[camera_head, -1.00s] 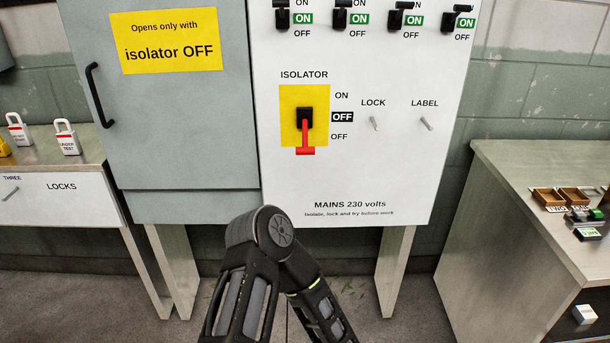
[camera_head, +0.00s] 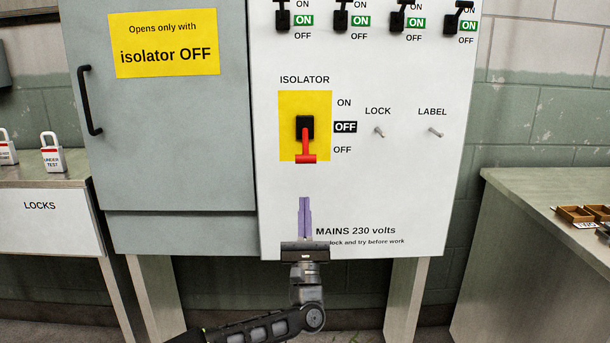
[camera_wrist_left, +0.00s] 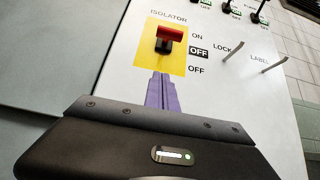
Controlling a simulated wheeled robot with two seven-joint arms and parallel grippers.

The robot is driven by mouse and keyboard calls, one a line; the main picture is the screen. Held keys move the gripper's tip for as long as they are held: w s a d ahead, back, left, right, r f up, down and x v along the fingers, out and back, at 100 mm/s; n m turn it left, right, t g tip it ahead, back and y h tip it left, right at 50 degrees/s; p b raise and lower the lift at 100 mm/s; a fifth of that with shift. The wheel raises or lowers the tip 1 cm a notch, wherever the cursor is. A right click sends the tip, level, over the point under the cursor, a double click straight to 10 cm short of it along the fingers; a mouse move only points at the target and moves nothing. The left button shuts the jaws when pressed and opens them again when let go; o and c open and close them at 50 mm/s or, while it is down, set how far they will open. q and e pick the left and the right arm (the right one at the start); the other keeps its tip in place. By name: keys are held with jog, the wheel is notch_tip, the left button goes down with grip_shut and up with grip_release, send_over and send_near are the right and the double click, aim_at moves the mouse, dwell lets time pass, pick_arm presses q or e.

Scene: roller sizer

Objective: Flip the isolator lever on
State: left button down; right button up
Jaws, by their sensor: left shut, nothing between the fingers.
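The isolator lever (camera_head: 306,147) is red with a black base, on a yellow plate (camera_head: 290,115) on the white panel. Its handle hangs down toward the lower OFF mark, and the black window beside it reads OFF. In the left wrist view the red lever (camera_wrist_left: 169,35) shows just beyond the fingertips. My left gripper (camera_head: 305,201) is shut and empty, its purple fingers pointing up below the lever, apart from it in the head view. It also shows in the left wrist view (camera_wrist_left: 161,78). My right gripper is not in view.
The LOCK peg (camera_head: 379,132) and LABEL peg (camera_head: 435,132) stick out right of the lever. Several black switches line the panel's top. A grey door (camera_head: 170,140) with a black handle (camera_head: 88,100) is at left. Side tables (camera_head: 560,200) flank the cabinet. The panel between fingers and lever is clear.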

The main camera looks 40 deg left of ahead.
aim_at(305, 144)
pick_arm(q)
jog(key=x, duration=0.9)
jog(key=shift+w+r, duration=0.25)
jog(key=shift+s+d+r, duration=0.1)
jog(key=shift+s+r, duration=0.05)
jog(key=shift+r, duration=0.05)
jog(key=shift+s+d+r, duration=0.3)
jog(key=shift+s+d, duration=0.15)
jog(key=shift+s, duration=0.15)
jog(key=shift+s+d+r, duration=0.3)
jog(key=shift+s+d, duration=0.2)
jog(key=shift+s, duration=0.15)
